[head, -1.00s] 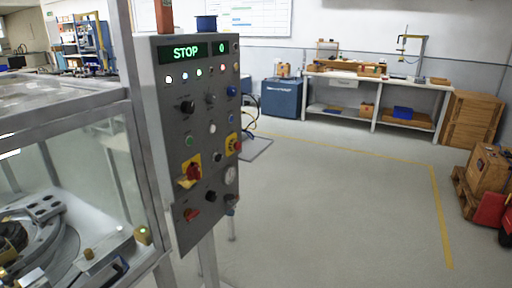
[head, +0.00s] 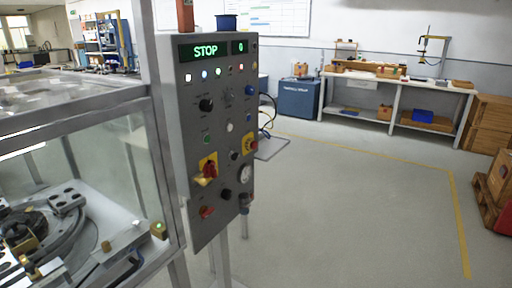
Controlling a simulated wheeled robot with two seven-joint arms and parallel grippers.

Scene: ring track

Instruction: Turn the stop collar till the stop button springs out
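The control panel (head: 218,120) stands left of centre in the head view, its display (head: 211,49) reading STOP and 0. On its right side a red round button (head: 250,144) sits on a yellow plate; it looks like the stop button. Its collar is too small to make out, and I cannot tell whether the button is in or out. Lower left of it a red rotary switch (head: 208,170) sits on another yellow plate. Neither of my grippers is in view.
A glass-walled machine enclosure (head: 110,165) with a ring track (head: 70,240) stands left of the panel. A workbench (head: 385,82), a blue cabinet (head: 298,99) and wooden crates (head: 485,122) stand at the back right. The grey floor (head: 350,210) right of the panel is clear.

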